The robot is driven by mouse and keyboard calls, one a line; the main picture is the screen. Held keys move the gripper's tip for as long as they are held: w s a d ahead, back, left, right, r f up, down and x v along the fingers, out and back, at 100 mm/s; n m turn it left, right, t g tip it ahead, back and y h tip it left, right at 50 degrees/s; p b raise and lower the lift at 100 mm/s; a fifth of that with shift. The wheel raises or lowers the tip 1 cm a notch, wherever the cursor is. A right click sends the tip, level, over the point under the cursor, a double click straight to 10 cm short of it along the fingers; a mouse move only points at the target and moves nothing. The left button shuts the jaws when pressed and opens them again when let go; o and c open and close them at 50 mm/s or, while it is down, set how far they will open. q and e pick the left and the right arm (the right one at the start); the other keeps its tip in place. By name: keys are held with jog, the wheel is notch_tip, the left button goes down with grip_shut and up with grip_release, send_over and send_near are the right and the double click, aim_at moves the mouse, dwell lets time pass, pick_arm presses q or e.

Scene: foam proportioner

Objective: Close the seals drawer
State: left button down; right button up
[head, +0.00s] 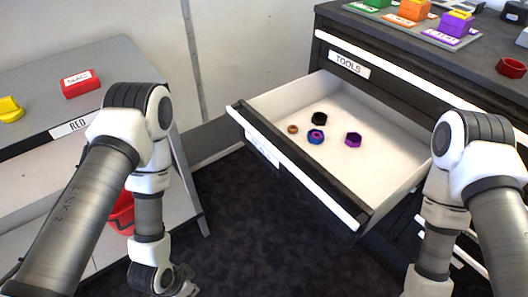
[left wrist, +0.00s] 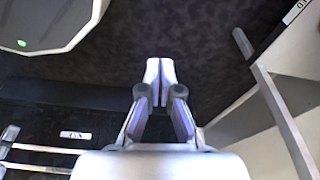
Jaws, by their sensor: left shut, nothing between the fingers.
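An open drawer (head: 290,105) with a white inside and a dark front sticks out of the dark cabinet, just below the drawer labelled TOOLS. The label on its front (head: 262,150) is too slanted to read. Several small ring- or nut-shaped parts lie in it, among them a purple one (head: 353,139) and a black one (head: 319,118). My left gripper (head: 186,284) is low at the bottom edge of the head view, left of the drawer and apart from it. In the left wrist view its fingers (left wrist: 160,72) are shut and empty. My right gripper is below the frame.
A grey bench (head: 60,95) at left holds a red block (head: 80,84) and a yellow one (head: 10,109); a red bin (head: 122,214) is below. Dark floor (head: 245,225) between bench and cabinet is clear.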

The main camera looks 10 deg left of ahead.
pick_arm(q)
jog(key=w+d+r+m+t+h, duration=0.4)
jog(key=w+d+m, duration=0.1)
jog(key=w+m, duration=0.5)
jog(key=m+t+h+b, duration=0.3)
jog(key=m+t+h, duration=0.4)
jog(key=m, duration=0.3)
send_near(259, 141)
jog(key=b+x, duration=0.1)
jog(key=x, duration=0.6)
jog(key=shift+w+b, duration=0.1)
jog(key=shift+b, duration=0.2)
jog(key=shift+w+d, duration=0.1)
jog(key=shift+d, duration=0.05)
